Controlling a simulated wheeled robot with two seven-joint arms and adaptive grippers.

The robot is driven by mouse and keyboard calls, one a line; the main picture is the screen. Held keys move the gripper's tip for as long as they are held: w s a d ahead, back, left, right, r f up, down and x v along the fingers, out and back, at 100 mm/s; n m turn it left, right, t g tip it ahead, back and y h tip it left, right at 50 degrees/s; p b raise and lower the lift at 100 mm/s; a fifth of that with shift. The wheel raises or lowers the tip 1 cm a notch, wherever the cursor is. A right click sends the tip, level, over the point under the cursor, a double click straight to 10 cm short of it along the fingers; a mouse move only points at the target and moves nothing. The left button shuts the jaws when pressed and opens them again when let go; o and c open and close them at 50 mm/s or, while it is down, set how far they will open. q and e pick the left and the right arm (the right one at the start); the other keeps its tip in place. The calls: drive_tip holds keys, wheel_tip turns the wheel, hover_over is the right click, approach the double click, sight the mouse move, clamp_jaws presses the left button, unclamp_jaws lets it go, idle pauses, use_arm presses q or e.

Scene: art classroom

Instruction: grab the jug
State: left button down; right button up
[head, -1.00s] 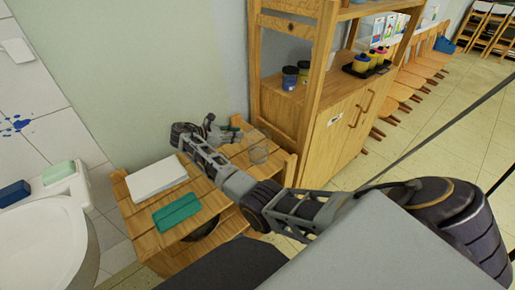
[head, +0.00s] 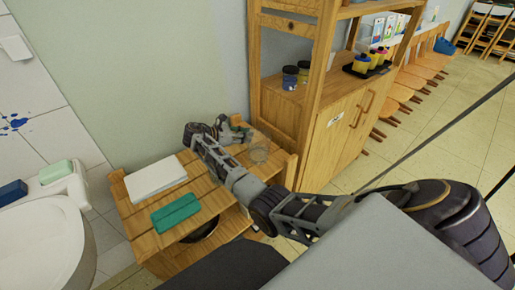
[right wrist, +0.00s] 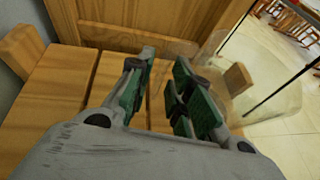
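The jug is clear and see-through. In the head view the jug (head: 259,152) stands at the right end of the slatted wooden table (head: 142,222). In the right wrist view the jug (right wrist: 270,95) fills the upper right, just beyond and beside the right finger. A faint clear part, perhaps its handle, shows near the fingertips; I cannot tell whether it lies between them. My right gripper (right wrist: 160,85) is open, with green-padded fingers apart. In the head view my right gripper (head: 234,130) is beside the jug, at its upper left. My left gripper is out of view.
A white stack (head: 155,177) and a teal box (head: 175,212) lie on the table, left of the jug. A wooden shelf cabinet (head: 335,140) stands close behind the jug. A white basin (head: 40,245) is at the left.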

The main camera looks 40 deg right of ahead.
clamp_jaws()
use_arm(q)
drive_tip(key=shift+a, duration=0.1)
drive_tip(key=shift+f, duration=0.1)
use_arm(e)
drive_tip(key=shift+r, duration=0.3)
